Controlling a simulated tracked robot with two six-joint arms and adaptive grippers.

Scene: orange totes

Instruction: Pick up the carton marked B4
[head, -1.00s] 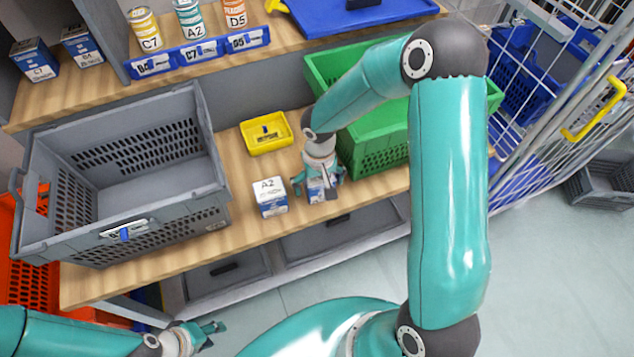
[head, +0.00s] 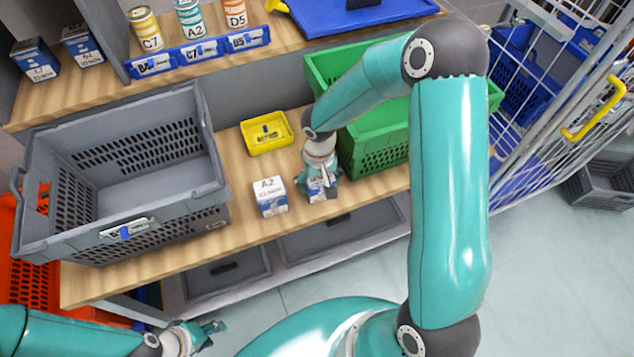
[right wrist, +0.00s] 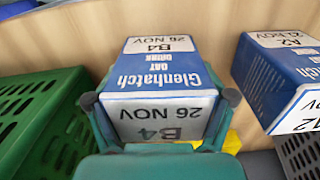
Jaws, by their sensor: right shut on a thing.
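The carton marked B4 (right wrist: 160,80) is blue and white and reads "Glenhatch oat drink, 26 NOV" in the right wrist view. In the head view the B4 carton (head: 318,187) stands on the wooden bench, partly hidden by my gripper. My right gripper (right wrist: 162,100) is shut on it, one finger on each side. In the head view my right gripper (head: 318,181) reaches down over it. A similar carton marked A2 (head: 269,196) stands just to its left, apart from it. My left gripper (head: 212,330) is low at the left, away from the bench; its opening is unclear.
A grey crate (head: 100,225) stands on the bench at left, and a green crate (head: 375,150) at right behind my arm. A small yellow tray (head: 267,146) lies behind the cartons. Cans and two cartons stand on the upper shelf (head: 100,85).

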